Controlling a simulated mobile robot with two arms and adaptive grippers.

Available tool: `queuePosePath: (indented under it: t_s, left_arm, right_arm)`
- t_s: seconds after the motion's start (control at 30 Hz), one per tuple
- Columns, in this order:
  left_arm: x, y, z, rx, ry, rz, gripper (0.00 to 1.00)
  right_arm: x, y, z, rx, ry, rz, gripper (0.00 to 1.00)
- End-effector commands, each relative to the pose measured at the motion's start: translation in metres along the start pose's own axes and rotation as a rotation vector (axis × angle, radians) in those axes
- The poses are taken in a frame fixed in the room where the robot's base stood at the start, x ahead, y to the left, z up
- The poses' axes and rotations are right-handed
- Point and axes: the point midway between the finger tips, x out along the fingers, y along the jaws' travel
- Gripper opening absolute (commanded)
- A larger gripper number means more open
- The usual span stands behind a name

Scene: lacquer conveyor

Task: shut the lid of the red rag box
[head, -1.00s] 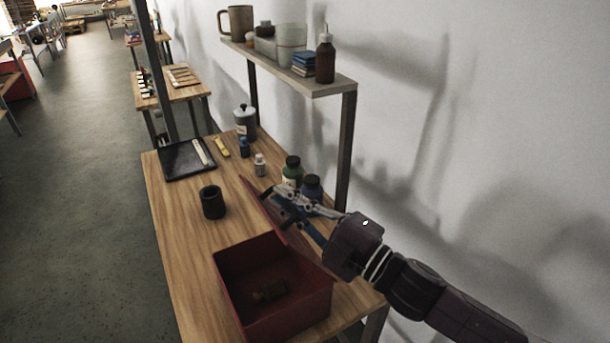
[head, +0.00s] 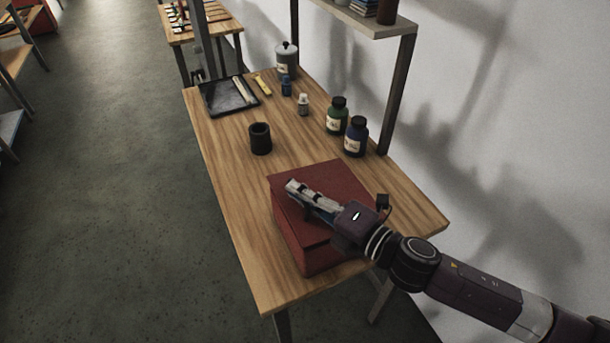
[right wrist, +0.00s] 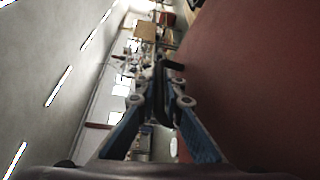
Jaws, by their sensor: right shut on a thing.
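The red rag box (head: 322,261) stands at the near end of the wooden table. Its red lid (head: 322,174) lies down over the opening, so the inside is hidden; I cannot tell whether a thin gap remains at its edge. My right gripper (head: 292,187) lies low across the top of the lid, its arm coming in from the right. In the right wrist view its fingers (right wrist: 161,95) are close together, and the red lid (right wrist: 255,80) fills the right side. What exactly sits between the fingertips is hard to make out. My left gripper is out of view.
A black cup (head: 260,139) stands beyond the box. A dark tray (head: 229,97) lies at the far end. The table left of the bottles is mostly clear.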

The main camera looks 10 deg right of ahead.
Motion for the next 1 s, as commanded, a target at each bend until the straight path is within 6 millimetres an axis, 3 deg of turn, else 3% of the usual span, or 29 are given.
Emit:
queuePosePath:
  t_s: [0.33, 0.87, 0.9, 1.0]
  left_arm:
    - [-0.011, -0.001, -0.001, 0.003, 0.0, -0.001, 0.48]
    - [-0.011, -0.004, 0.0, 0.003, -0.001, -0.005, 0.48]
    - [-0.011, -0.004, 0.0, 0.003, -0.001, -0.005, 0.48]
    - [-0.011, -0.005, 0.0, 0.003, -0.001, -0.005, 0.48]
  right_arm:
    - [0.005, -0.02, -0.011, -0.127, 0.0, -0.051, 0.0]
    - [0.004, -0.031, -0.014, -0.143, 0.002, -0.071, 0.0]
    - [0.004, -0.031, -0.014, -0.143, 0.002, -0.071, 0.1]
    - [0.004, -0.032, -0.014, -0.142, 0.002, -0.072, 0.16]
